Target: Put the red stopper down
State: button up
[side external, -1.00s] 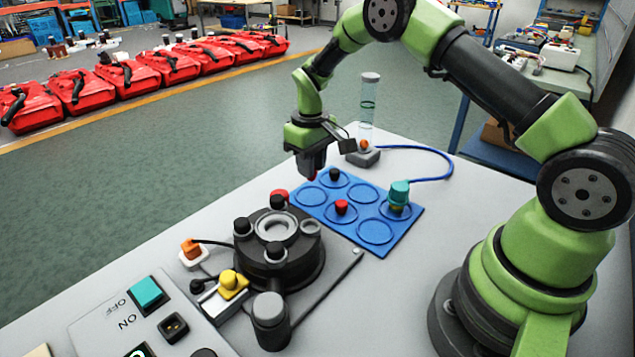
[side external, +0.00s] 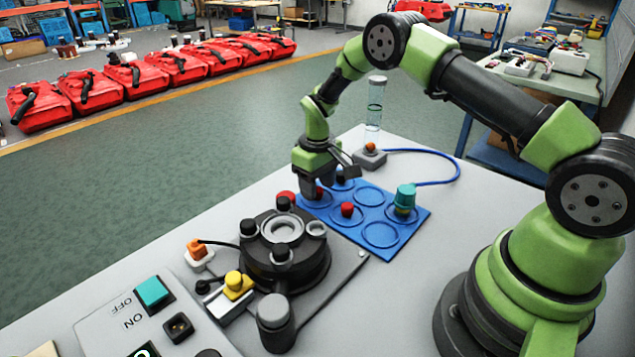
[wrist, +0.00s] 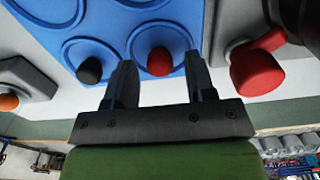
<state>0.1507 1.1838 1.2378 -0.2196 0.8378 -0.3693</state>
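A red stopper (wrist: 160,62) stands in a ring of the blue mat (wrist: 205,35), between my gripper's fingers. My gripper (wrist: 160,80) is down over the mat, its fingers open with a gap on each side of the stopper. In the side view, my gripper (side external: 318,190) is at the mat's far left ring and hides most of this stopper. Another red stopper (side external: 347,210) stands in a middle ring of the mat. A black stopper (wrist: 90,71) stands in the ring beside the first red one.
A teal-capped piece (side external: 405,196) stands on the mat's right side. A round black fixture (side external: 285,262) with black knobs stands in front of the mat. A red knob (wrist: 255,72) is close to my right finger. A clear tube (side external: 375,110) stands behind the mat.

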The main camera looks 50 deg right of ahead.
jog(key=s+a+r+m+t, duration=0.1)
jog(key=s+r, duration=0.1)
jog(key=r, duration=0.9)
jog(key=s+a+r+t, duration=0.1)
jog(key=s+a+r, duration=0.1)
jog(key=r, duration=0.9)
jog(key=s+a+r+m+t+y, duration=0.1)
jog(key=s+a+r+m+t, duration=0.2)
jog(key=s+r, duration=0.65)
jog(key=s+a+f+t+y, duration=0.1)
jog(key=s+a+f+t, duration=0.1)
jog(key=s, duration=0.9)
jog(key=shift+s+a+f, duration=0.35)
